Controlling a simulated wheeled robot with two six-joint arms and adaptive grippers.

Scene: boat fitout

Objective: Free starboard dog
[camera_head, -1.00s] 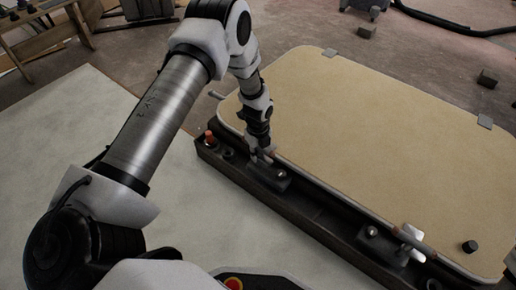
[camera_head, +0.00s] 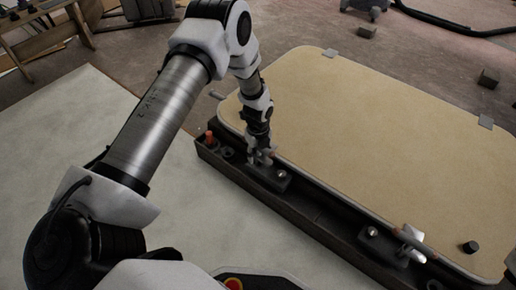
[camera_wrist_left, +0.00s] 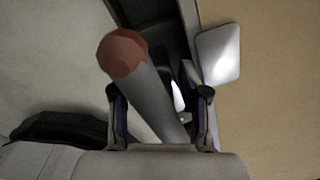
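Two dogs sit on the dark rail along the near edge of the tan hatch panel (camera_head: 390,150). The frames do not show which is the starboard one. My left gripper (camera_head: 259,158) is down at the left dog (camera_head: 276,181). In the left wrist view, a grey handle with a reddish-brown tip (camera_wrist_left: 123,54) runs between the two fingers of my left gripper (camera_wrist_left: 162,110). The fingers stand apart, with visible room beside the handle. The right dog (camera_head: 374,236) has a pale handle (camera_head: 412,238) and is clear of the left gripper. My right gripper is not in view.
The dark rail (camera_head: 312,212) lies on a pale worktop (camera_head: 60,150). An orange-red peg (camera_head: 209,137) stands at the rail's left end. A small black knob (camera_head: 470,247) is on the panel at lower right. Grey tabs (camera_head: 485,122) sit at the panel's far edge.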

